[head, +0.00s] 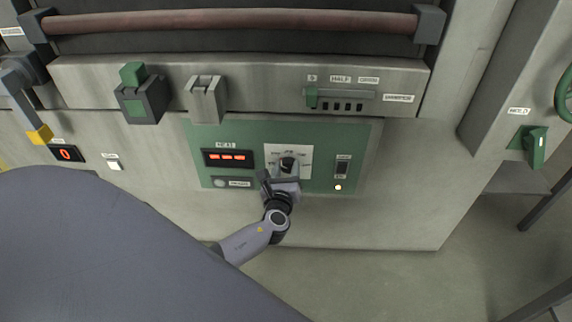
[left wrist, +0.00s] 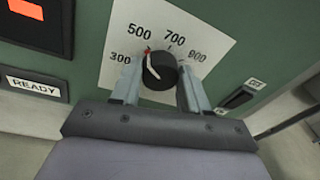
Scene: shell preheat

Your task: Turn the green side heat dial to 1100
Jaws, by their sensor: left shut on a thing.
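The heat dial (head: 288,163) is a black round knob on a white scale plate (head: 304,153) in the green panel (head: 350,135). In the left wrist view the dial (left wrist: 160,70) shows a white pointer line with a red tip, pointing up and slightly left, close to the 500 mark. The marks 300, 500, 700 and 900 are readable there; I cannot see an 1100 mark. My left gripper (left wrist: 159,82) is shut on the dial, one finger on each side. In the head view my left gripper (head: 280,180) partly hides the dial's lower side. My right gripper is not in view.
A red display (head: 227,158) is left of the dial, above a READY label (head: 240,183). A small black switch (head: 342,170) with a lit lamp (head: 338,187) is on the right. Green and grey latches (head: 140,97) and a slider (head: 340,95) are above.

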